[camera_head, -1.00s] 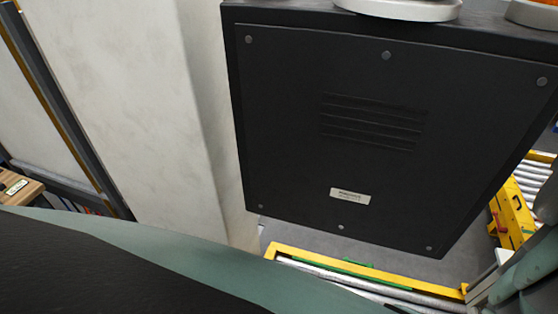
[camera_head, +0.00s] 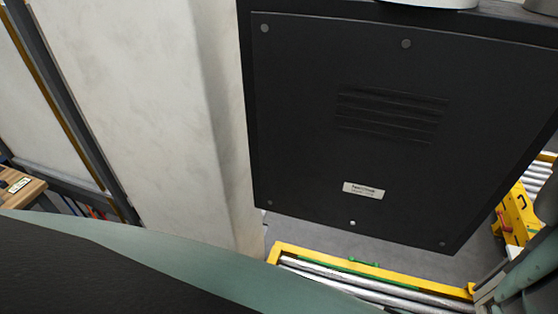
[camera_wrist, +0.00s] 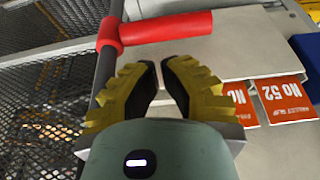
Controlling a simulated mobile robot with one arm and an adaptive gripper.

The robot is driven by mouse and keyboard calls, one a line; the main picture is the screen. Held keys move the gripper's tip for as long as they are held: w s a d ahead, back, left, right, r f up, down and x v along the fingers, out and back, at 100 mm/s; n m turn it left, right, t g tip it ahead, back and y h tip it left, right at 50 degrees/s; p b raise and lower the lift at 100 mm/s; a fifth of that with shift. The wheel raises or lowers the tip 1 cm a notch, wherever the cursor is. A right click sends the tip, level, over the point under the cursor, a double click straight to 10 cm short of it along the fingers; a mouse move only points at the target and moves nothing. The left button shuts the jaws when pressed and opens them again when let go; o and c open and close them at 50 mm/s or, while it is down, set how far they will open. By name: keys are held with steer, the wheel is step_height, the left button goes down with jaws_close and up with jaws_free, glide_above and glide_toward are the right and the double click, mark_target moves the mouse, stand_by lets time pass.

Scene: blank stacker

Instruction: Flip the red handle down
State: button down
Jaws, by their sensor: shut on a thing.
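The red handle (camera_wrist: 165,28) shows in the wrist view as a thick red bar lying across the top middle, with a red collar at its left end on a dark rod. My gripper (camera_wrist: 162,68) has yellow ribbed fingers with dark inner pads, and its fingertips are just below the bar in the picture. Neither the handle nor my gripper shows in the head view.
Black mesh (camera_wrist: 40,110) fills the left of the wrist view. Orange labels (camera_wrist: 284,98) sit on a grey surface at right. In the head view, a large black panel box (camera_head: 310,150) stands beside a pale pillar (camera_head: 150,110). A yellow-framed roller conveyor (camera_head: 370,270) lies below.

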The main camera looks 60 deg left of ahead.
steer(key=p+v, duration=0.3)
steer(key=v, duration=0.4)
steer(key=shift+r, duration=0.3)
steer(key=shift+a, duration=0.15)
